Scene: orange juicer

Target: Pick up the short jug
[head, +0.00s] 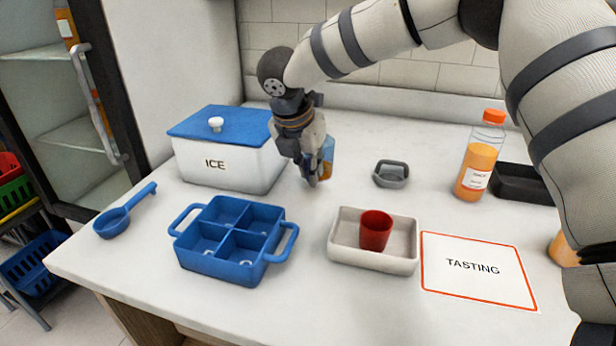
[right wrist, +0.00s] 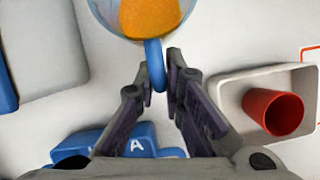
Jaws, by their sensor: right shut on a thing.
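A short clear jug (head: 328,157) with orange contents shows partly behind my right gripper (head: 314,178) in the head view, beside the ice box. In the right wrist view, the jug (right wrist: 150,18) is at the top edge, cut off by the frame, and its blue handle (right wrist: 155,66) points toward me. My right gripper (right wrist: 161,72) is shut on this handle, one finger on each side. Whether the jug touches the counter I cannot tell. My left gripper is not in view.
A white ice box (head: 222,165) with a blue lid stands left of the gripper. In front are a blue divided caddy (head: 215,262) and a pale tray (head: 345,255) holding a red cup (head: 376,230). A juice bottle (head: 478,165) stands right, behind the tasting card (head: 475,268).

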